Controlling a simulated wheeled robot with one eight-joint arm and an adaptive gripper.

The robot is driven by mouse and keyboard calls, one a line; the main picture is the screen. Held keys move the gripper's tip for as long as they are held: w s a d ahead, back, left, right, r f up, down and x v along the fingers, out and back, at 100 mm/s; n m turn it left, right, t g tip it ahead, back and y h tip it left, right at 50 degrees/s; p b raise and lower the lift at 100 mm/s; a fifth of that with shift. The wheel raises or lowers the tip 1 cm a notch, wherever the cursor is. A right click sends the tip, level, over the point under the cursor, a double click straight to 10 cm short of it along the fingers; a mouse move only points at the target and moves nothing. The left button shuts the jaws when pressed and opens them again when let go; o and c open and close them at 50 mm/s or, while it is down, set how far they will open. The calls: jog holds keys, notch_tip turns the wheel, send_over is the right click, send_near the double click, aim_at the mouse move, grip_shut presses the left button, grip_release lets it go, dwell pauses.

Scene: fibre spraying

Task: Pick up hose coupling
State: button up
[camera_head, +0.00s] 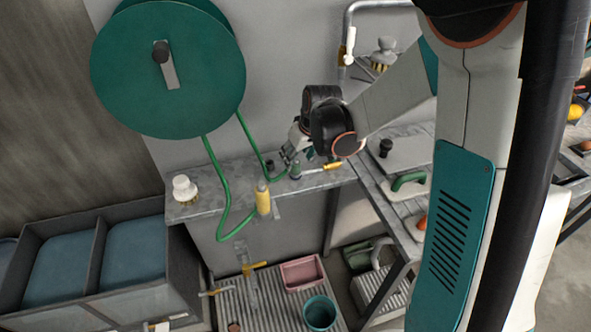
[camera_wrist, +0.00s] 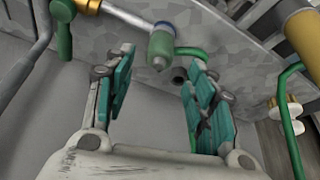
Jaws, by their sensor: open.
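My gripper (camera_wrist: 160,60) is open, with a teal-padded finger on each side and nothing held. In the head view my gripper (camera_head: 291,152) is at the stone ledge (camera_head: 235,178), close to the coupling (camera_head: 296,171), which is partly hidden there. A green hose (camera_wrist: 190,52) runs beside the coupling.
A green hose reel (camera_head: 168,70) hangs on the wall above the ledge. A yellow cylindrical fitting (camera_head: 263,198) hangs at the ledge's front edge. A white knob-like object (camera_head: 184,188) stands at the left end. A yellow-handled part (camera_head: 333,166) lies right of the coupling. A workbench (camera_head: 405,208) is at right.

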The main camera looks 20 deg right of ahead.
aim_at(297, 163)
jog(key=x, duration=0.1)
jog(key=b+x, duration=0.1)
jog(key=x, duration=0.1)
jog(key=b+x, duration=0.1)
jog(key=shift+s+d+f, duration=0.15)
jog(key=shift+s+f, duration=0.1)
jog(key=shift+f, duration=0.1)
jog(key=shift+w+f, duration=0.2)
jog(key=shift+f, duration=0.15)
jog(key=shift+r, duration=0.1)
jog(key=shift+c, duration=0.6)
jog(key=c, duration=1.1)
